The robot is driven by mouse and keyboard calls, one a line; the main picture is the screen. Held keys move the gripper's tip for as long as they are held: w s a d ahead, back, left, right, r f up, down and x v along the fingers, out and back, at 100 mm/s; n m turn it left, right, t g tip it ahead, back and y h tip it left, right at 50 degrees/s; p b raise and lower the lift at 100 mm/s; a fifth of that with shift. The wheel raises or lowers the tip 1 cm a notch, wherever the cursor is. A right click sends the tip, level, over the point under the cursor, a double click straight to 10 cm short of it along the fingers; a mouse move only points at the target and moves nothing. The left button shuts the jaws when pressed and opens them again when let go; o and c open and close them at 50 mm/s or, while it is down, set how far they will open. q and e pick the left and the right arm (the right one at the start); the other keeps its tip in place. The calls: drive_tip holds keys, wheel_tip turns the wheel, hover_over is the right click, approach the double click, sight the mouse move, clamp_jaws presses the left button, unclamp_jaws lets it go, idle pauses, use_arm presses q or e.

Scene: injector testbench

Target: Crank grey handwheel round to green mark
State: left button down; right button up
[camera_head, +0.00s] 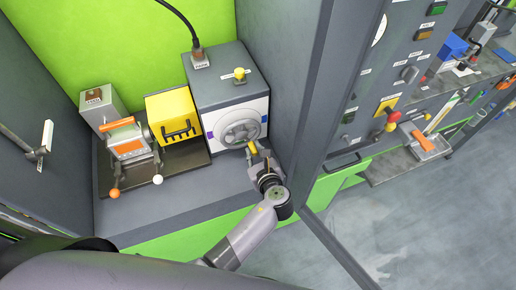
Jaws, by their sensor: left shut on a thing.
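The grey handwheel (240,132) is on the white front panel of a grey box (226,88) on the bench. My left gripper (257,153) is at the wheel's lower right edge and shut on its crank handle, where a small yellow part shows. The fingers hide most of the handle. A small green spot shows near the panel's right side, but it is too small to tell if it is the mark. My right gripper is not in view.
Left of the box stand a yellow unit (174,117) and an orange-topped clamp device (128,142) with lever knobs. A grey cabinet wall (312,85) rises close to the right of my left gripper. The bench front (180,204) is clear.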

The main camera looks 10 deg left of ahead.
use_arm(q)
drive_tip(key=shift+s+a+f+m+g+y, duration=0.15)
drive_tip(key=shift+s+a+m+g+y, duration=0.2)
drive_tip(key=shift+m, duration=0.3)
drive_tip(key=shift+s+a+f+m+g+y, duration=0.15)
drive_tip(key=shift+a+m+y, duration=0.15)
drive_tip(key=shift+m+y, duration=0.25)
drive_tip(key=c, duration=1.5)
unclamp_jaws()
